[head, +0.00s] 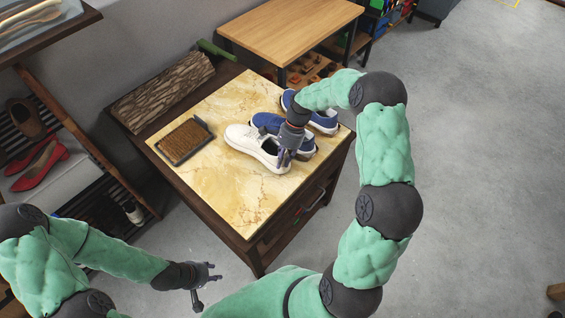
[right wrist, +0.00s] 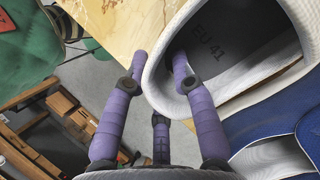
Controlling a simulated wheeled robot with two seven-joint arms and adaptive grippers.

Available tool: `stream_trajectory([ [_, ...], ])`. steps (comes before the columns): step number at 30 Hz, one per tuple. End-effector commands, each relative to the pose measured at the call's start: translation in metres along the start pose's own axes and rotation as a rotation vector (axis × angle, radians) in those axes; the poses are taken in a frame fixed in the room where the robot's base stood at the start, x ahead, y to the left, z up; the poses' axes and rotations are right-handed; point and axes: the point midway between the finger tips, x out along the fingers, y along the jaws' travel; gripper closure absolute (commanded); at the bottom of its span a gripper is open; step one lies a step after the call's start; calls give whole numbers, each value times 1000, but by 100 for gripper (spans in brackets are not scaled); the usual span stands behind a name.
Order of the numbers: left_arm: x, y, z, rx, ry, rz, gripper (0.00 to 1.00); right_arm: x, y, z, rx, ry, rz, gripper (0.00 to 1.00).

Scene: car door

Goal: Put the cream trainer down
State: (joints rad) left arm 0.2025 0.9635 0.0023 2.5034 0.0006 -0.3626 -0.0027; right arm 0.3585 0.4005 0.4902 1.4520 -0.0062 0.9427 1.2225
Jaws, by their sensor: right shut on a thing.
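The cream trainer (head: 248,142) is upright at the marble-topped table's right side, its toe pointing left. I cannot tell whether its sole touches the top. My right gripper (head: 284,157) is shut on its heel-end collar. In the right wrist view, my right gripper (right wrist: 160,62) has one finger inside the trainer (right wrist: 262,83) and another outside its rim. The insole reads EU 41. Two blue trainers, one close behind (head: 266,122) and one farther back (head: 322,122), stand on the table; the gripper partly hides the nearer one. My left gripper (head: 203,286) is open and empty, below the table's front.
A bark-covered log (head: 160,92) lies along the back-left edge. A rack with red shoes (head: 40,168) stands left; a wooden table (head: 290,28) stands behind.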

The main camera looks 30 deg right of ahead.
Motion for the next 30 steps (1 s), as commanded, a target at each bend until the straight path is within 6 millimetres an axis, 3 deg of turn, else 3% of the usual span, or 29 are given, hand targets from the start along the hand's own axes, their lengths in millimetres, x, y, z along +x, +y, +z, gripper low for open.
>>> stream_trajectory([
  [2, 6, -2, 0, 0, 0, 0, 62, 9, -2, -4, -1, 1, -2, 100],
  [13, 5, -2, 0, 0, 0, 0, 62, 10, -2, -4, -1, 1, -2, 100],
  [14, 5, -2, 0, 0, 0, 0, 62, 10, -2, -4, 0, 0, -1, 68],
  [16, 5, -2, 0, 0, 0, 0, 62, 10, -2, -4, 0, 0, -1, 50],
  [26, 5, -2, 0, 0, 0, 0, 62, 10, -2, -4, 0, 1, -1, 50],
  [30, 1, 0, 0, 0, 0, 0, 62, 0, -2, -3, 0, 1, -3, 50],
])
